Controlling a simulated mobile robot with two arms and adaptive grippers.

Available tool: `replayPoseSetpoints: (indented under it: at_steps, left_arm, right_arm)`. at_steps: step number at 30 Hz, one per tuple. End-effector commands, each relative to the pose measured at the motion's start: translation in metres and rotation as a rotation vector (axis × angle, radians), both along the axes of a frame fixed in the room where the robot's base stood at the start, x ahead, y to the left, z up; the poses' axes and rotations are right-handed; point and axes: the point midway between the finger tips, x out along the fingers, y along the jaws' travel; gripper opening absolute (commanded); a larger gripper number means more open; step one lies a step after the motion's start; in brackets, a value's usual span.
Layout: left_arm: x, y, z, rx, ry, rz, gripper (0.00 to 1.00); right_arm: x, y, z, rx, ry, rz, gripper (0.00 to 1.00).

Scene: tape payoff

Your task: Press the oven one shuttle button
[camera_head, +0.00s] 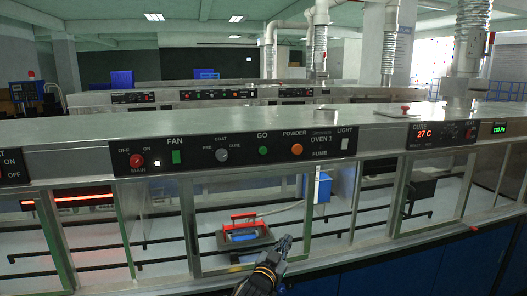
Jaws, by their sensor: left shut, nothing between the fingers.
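The black control panel labelled OVEN 1 (322,142) runs along the front of the long metal housing. On it are a red MAIN knob (136,161), a green FAN switch (176,157), a PRE/CURE knob (221,155), a round green GO button (263,150), an orange POWDER button (296,149) and a white LIGHT switch (345,144). I see no button labelled shuttle. My left gripper (285,243) is shut and empty, in front of the bay below the panel and apart from the buttons. My right gripper is not in view.
A tray with a red handle (243,216) and blue piece sits in the bay behind my gripper. Metal frame posts (126,228) divide the bays. A CURE display (425,134) reads 27 C at right. Blue cabinet fronts (430,266) lie below.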

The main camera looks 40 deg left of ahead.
Motion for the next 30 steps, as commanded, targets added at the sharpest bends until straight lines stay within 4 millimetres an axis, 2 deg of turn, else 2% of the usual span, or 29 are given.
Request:
replayPoseSetpoints:
  at_steps: [1,9,12,15,18,21,30]
  left_arm:
    - [0.001,0.003,0.029,0.009,-0.049,0.005,0.0]
    - [-0.012,0.016,0.158,0.046,-0.271,0.028,0.0]
    - [-0.02,0.018,0.194,0.057,-0.337,0.035,0.0]
    - [-0.028,0.02,0.22,0.065,-0.385,0.041,0.0]
    - [-0.034,0.022,0.236,0.071,-0.416,0.045,0.0]
    - [-0.037,0.022,0.243,0.073,-0.43,0.047,0.0]
    - [-0.037,0.022,0.245,0.075,-0.432,0.046,0.0]
  right_arm:
    - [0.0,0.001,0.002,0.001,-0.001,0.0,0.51]
    - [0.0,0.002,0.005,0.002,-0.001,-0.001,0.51]
    - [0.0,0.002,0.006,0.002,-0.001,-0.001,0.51]
    - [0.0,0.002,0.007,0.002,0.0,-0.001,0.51]
    - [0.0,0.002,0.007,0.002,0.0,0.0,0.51]
    - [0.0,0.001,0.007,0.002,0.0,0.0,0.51]
    - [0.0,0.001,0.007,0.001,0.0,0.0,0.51]
